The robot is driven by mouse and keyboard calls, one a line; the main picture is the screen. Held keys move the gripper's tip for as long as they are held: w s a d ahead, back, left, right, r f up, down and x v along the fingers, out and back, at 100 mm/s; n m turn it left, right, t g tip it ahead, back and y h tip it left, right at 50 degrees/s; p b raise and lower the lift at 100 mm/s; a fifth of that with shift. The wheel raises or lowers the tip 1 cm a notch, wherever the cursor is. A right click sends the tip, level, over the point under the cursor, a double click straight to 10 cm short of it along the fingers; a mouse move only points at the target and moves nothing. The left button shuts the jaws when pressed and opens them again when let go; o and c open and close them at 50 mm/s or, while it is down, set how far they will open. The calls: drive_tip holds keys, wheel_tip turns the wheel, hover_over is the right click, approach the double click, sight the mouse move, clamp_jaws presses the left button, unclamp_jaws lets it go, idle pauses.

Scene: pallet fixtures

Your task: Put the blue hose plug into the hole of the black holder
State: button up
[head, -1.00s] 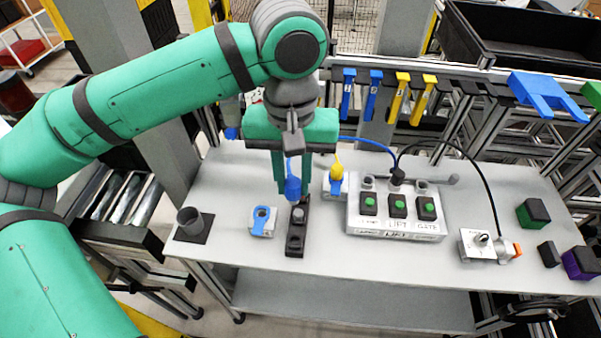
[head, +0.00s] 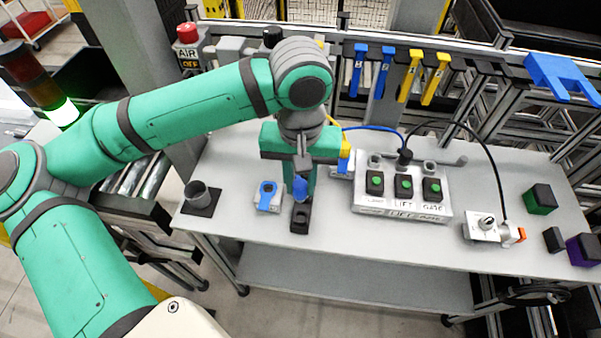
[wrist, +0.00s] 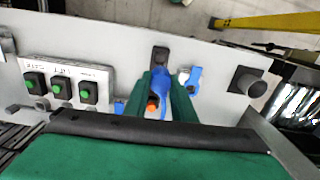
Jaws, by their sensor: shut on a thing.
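My gripper (head: 301,190) is shut on the blue hose plug (head: 300,187) and points down at the table. The plug also shows between the fingers in the wrist view (wrist: 160,92), with a small orange part below it. The black holder (head: 300,222) is a narrow block on the table. Its near end shows just below the plug in the head view, and it shows beyond the plug in the wrist view (wrist: 160,55). The plug and fingers cover the holder's far part. I cannot tell whether the plug's tip touches the holder or is over its hole.
A blue-topped white fixture (head: 268,197) stands close left of the holder, with a grey cup (head: 201,196) farther left. A switch box (head: 402,205) with green buttons stands to the right. A yellow piece (head: 344,150) is just right of my gripper. The table's front strip is clear.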

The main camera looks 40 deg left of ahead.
sight(300, 200)
drive_tip(key=shift+w+f, duration=0.15)
drive_tip(key=shift+f, duration=3.25)
drive_tip(key=shift+d, duration=0.15)
drive_tip(key=shift+f, duration=1)
drive_tip(key=shift+a+f, duration=0.2)
drive_tip(key=shift+f, duration=0.15)
drive_tip(key=shift+d+f, duration=0.15)
drive_tip(key=shift+f, duration=0.15)
clamp_jaws()
